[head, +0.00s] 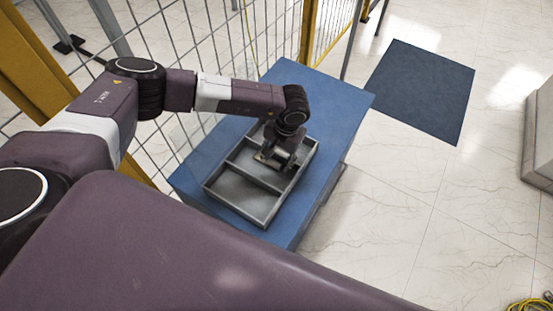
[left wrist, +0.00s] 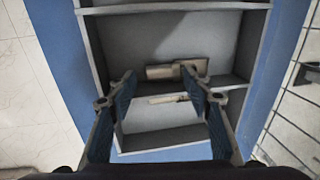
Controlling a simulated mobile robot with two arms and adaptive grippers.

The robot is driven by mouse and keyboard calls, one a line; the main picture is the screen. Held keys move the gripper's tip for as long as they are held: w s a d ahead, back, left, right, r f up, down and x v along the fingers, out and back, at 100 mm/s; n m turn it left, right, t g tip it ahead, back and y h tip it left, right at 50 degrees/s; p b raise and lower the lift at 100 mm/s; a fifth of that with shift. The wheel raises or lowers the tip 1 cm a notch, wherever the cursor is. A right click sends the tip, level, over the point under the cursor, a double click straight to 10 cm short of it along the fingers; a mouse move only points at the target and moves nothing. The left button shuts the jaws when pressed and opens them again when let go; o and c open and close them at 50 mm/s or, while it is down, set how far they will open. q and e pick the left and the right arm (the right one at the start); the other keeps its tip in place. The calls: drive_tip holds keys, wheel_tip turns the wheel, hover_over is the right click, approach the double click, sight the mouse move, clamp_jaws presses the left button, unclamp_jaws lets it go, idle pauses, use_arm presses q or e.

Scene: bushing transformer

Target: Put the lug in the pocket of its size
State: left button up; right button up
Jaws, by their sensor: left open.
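A grey tray (head: 236,208) with divided pockets sits on the blue table; it also fills the left wrist view (left wrist: 92,45). A pale metal lug (left wrist: 160,72) with a flat, holed end lies on the floor of the middle pocket in the left wrist view. A second pale piece (left wrist: 167,99) shows by the lower divider, partly hidden; I cannot tell which pocket it is in. My right gripper is out of view.
The blue table (head: 335,105) has bare surface around the tray. A wire mesh fence (head: 205,35) with yellow posts stands close behind and left. A dark blue mat (head: 420,90) lies on the floor. A grey block (head: 542,135) stands at the right edge.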

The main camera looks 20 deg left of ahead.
use_arm(q)
wheel_tip(320, 180, up, 11)
drive_tip(key=d+b, duration=0.1)
drive_tip(key=shift+d+f, duration=0.15)
drive_tip(key=shift+d, duration=0.15)
drive_tip(key=shift+s, duration=0.1)
